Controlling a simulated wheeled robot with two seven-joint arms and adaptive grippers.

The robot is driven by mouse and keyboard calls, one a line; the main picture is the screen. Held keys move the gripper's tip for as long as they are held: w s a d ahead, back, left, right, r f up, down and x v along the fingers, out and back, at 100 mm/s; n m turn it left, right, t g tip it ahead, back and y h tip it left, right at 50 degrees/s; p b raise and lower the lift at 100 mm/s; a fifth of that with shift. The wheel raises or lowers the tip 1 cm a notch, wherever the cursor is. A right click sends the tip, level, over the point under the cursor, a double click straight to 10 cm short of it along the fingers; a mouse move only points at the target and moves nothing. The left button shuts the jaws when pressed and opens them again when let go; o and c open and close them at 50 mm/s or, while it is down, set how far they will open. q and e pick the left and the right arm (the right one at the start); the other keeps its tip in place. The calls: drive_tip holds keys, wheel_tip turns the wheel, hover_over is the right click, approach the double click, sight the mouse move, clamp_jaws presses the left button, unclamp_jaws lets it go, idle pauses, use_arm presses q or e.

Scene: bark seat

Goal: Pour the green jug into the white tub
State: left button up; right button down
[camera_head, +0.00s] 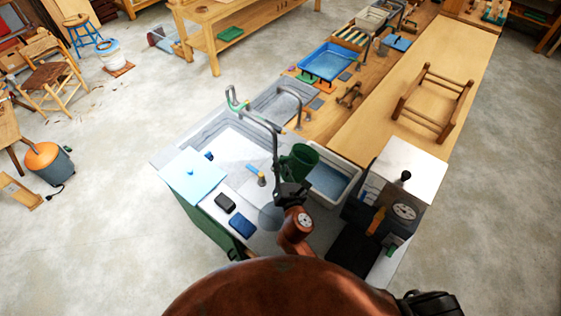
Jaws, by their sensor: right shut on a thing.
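The green jug (302,160) is in the middle of the head view, at the left end of the white tub. My right gripper (290,186) is shut on the jug at its near side. The jug looks close to upright, perhaps slightly tilted, with its open top showing; I cannot see what is in it. The white tub (352,187) sits on the counter just right of the jug, with a pale blue-grey inside. The jug hides part of the tub's left side. My left gripper is not in view.
A tall curved faucet (274,140) stands close left of the jug, beside a white sink (225,150). A dark machine with a dial (404,211) stands right of the tub. A dark block (225,202) and a blue block (242,225) lie on the counter at left.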

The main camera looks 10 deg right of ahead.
drive_tip(key=shift+w+d+r+m+p, duration=0.1)
drive_tip(key=shift+d+r+m+p, duration=0.1)
drive_tip(key=shift+r+m+p, duration=0.55)
idle(0.7)
